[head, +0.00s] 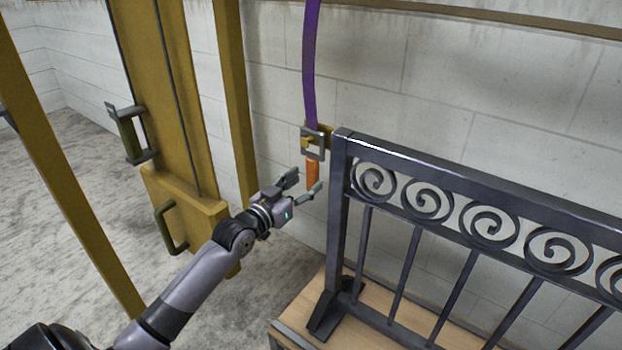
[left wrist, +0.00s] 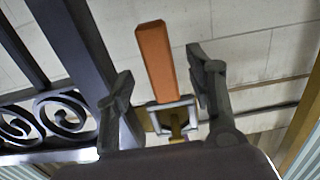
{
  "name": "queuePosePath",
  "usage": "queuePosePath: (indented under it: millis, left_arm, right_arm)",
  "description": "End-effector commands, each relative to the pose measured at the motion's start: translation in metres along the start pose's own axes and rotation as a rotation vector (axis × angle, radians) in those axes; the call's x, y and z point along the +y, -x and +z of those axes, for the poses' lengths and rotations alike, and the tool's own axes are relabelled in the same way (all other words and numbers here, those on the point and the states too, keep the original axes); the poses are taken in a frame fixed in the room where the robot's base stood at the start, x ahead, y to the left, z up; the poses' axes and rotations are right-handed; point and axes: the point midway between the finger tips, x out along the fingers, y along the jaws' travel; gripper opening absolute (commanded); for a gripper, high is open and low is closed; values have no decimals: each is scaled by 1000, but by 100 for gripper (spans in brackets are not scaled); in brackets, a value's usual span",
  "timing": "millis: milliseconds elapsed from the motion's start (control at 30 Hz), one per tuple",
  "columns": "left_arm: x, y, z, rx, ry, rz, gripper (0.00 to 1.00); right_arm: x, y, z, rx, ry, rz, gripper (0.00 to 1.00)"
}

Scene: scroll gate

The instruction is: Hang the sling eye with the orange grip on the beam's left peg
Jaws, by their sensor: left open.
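A purple sling (head: 310,65) hangs down from above. At its lower end is a square grey eye (head: 314,148) with an orange grip (head: 313,175) below it. The eye is at the upper left corner of the dark scroll gate (head: 440,170), by a yellow peg-like piece (head: 327,131). I cannot tell whether the eye is around that piece or in front of it. My left gripper (head: 304,184) is open at the orange grip. In the left wrist view the orange grip (left wrist: 155,60) shows between the spread fingers, with the eye (left wrist: 172,113) behind. My right gripper is not in view.
The gate stands on a wooden platform (head: 310,292). A yellow column (head: 165,70) with handles stands to the left, close to my left arm. A pale block wall (head: 470,90) is behind. Grey floor (head: 50,210) is open at the far left.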

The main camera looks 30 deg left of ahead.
Motion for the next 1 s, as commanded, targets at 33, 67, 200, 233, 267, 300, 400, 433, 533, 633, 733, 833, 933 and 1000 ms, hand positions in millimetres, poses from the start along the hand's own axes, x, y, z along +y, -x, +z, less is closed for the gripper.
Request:
queuePosePath:
  millis: [33, 67, 200, 233, 267, 300, 400, 433, 533, 633, 733, 833, 933, 1000]
  left_arm:
    - [0, -5, -1, 2, 0, 0, 50]
    - [0, -7, -1, 1, 0, 0, 50]
    - [0, -18, 0, 1, -1, 0, 50]
    - [0, -20, -1, 2, -1, 0, 50]
    - [0, -22, -1, 2, -1, 0, 50]
    - [0, -25, 0, 1, -1, 0, 50]
    - [0, -30, -1, 2, -1, 0, 50]
    - [0, -31, -1, 2, -1, 0, 50]
    - [0, -34, 0, 1, -1, 0, 50]
    - [0, -35, 0, 0, -1, 0, 50]
    - [0, -35, 0, 0, -1, 0, 50]
    - [0, -35, -1, 0, 0, 0, 50]
    - [0, -35, -1, 1, -1, 0, 47]
    - [0, -35, -1, 1, -1, 0, 43]
  right_arm:
    - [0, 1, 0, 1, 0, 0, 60]
    - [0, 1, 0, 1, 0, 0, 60]
    - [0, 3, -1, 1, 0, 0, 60]
    - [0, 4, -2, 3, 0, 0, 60]
    - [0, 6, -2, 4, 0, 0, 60]
    - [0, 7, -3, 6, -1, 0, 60]
    - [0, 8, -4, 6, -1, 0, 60]
    - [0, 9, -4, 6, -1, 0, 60]
    - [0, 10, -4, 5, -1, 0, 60]
    - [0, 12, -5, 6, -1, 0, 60]
    - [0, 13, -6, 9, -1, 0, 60]
    - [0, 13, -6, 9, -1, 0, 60]
    - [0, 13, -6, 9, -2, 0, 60]
    - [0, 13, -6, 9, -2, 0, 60]
